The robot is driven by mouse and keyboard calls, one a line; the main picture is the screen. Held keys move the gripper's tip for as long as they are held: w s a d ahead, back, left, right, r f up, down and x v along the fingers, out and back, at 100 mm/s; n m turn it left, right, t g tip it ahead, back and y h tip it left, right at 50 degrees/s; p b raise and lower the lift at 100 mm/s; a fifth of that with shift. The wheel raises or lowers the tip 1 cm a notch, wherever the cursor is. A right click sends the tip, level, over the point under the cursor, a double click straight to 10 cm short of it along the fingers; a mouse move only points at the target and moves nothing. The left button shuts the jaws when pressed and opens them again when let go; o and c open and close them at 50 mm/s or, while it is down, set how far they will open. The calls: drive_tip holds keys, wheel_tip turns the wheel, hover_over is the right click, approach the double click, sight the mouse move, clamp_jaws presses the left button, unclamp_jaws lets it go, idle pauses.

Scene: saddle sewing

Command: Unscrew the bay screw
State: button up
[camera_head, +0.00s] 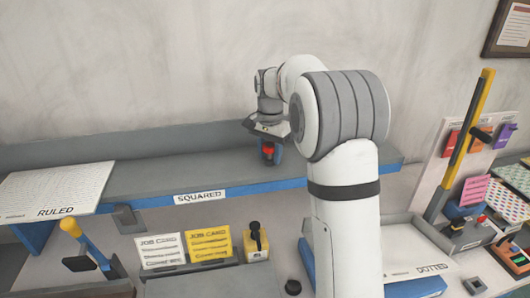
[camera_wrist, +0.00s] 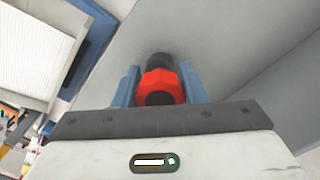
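The bay screw (camera_wrist: 161,80) appears as a red faceted head with a dark round centre in the wrist view. A dark round part shows just beyond it, above a grey surface. My gripper (camera_wrist: 160,84) has its two blue fingers on either side of the red head, and they appear to touch it. In the head view the red head (camera_head: 268,150) shows small between the fingers, over the grey shelf (camera_head: 180,172) labelled SQUARED. Whether the screw is seated or lifted cannot be told.
A RULED sheet (camera_head: 58,186) lies at the shelf's left end. Below are a yellow-handled lever (camera_head: 88,245), two job cards (camera_head: 208,244) and a small yellow-and-black lever (camera_head: 257,240). A tall yellow-and-grey lever (camera_head: 466,140) stands at right. The shelf's left middle is clear.

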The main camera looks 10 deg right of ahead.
drive_tip(key=c, duration=0.5)
drive_tip(key=shift+n, duration=1.7)
drive_tip(key=shift+c, duration=0.2)
drive_tip(key=shift+p, duration=0.3)
drive_tip(key=shift+n, duration=1.7)
drive_tip(key=shift+n+p, duration=0.4)
drive_tip(key=shift+n, duration=1.2)
